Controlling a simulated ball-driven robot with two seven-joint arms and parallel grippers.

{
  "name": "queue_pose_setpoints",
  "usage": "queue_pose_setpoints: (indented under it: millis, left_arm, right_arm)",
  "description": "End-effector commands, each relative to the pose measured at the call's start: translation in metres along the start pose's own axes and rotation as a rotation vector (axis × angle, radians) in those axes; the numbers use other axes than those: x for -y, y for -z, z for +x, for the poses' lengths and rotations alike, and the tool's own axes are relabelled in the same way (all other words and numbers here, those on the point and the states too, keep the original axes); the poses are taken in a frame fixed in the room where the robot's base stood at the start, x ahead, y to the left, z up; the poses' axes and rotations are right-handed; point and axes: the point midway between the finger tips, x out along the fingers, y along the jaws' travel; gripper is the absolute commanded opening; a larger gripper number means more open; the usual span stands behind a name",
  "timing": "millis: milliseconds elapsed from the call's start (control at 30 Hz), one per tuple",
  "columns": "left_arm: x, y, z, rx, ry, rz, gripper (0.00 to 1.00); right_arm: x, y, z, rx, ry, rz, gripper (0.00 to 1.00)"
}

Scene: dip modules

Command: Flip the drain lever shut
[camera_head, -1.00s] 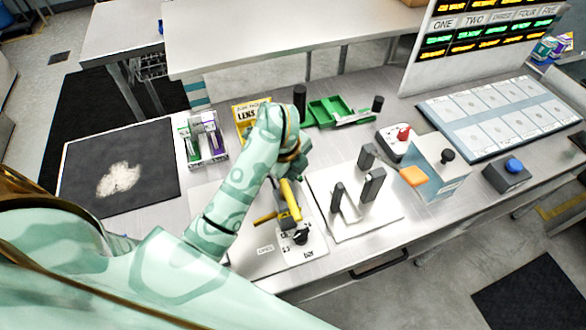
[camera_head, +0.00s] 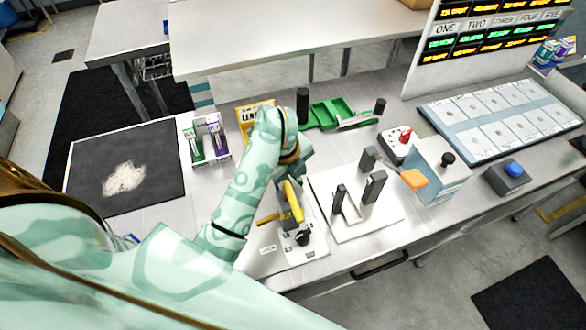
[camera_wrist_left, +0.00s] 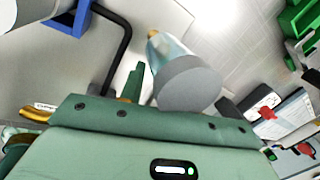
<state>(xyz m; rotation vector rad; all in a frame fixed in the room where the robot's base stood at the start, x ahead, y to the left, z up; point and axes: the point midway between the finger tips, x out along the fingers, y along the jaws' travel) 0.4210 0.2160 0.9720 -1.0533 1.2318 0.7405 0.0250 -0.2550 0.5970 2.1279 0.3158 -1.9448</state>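A bright yellow lever (camera_head: 293,201) stands tilted over the white plate of a small fixture with a black knob (camera_head: 303,238). A second yellow handle (camera_head: 267,219) points left from the same fixture. I cannot tell for sure which is the drain lever. My left gripper (camera_head: 291,171) hangs above the yellow lever, its fingertips largely hidden by my arm. In the left wrist view, one green finger (camera_wrist_left: 134,84) shows beside a grey-ended cylinder (camera_wrist_left: 188,84); contact cannot be told. A black bent pipe (camera_wrist_left: 123,42) and a blue bracket (camera_wrist_left: 72,18) are close by. My right gripper is out of view.
A white plate (camera_head: 350,228) with dark upright posts lies right of the fixture. A green tray (camera_head: 325,115), a yellow box (camera_head: 250,112) and a dark mat (camera_head: 90,160) lie around. A box with an orange tab (camera_head: 414,180) stands farther right.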

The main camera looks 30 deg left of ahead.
Motion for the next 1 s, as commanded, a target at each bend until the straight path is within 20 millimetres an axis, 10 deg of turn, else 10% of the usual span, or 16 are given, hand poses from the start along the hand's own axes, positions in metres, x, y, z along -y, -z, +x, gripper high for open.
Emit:
queue_pose_setpoints:
  millis: [600, 1000]
  left_arm:
    - [0.001, -0.001, -0.136, 0.004, 0.002, 0.001, 0.32]
    - [0.000, 0.000, -0.163, 0.001, 0.000, 0.000, 0.32]
  right_arm:
    - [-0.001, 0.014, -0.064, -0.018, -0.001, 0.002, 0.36]
    - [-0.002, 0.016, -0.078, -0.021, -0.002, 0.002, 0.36]
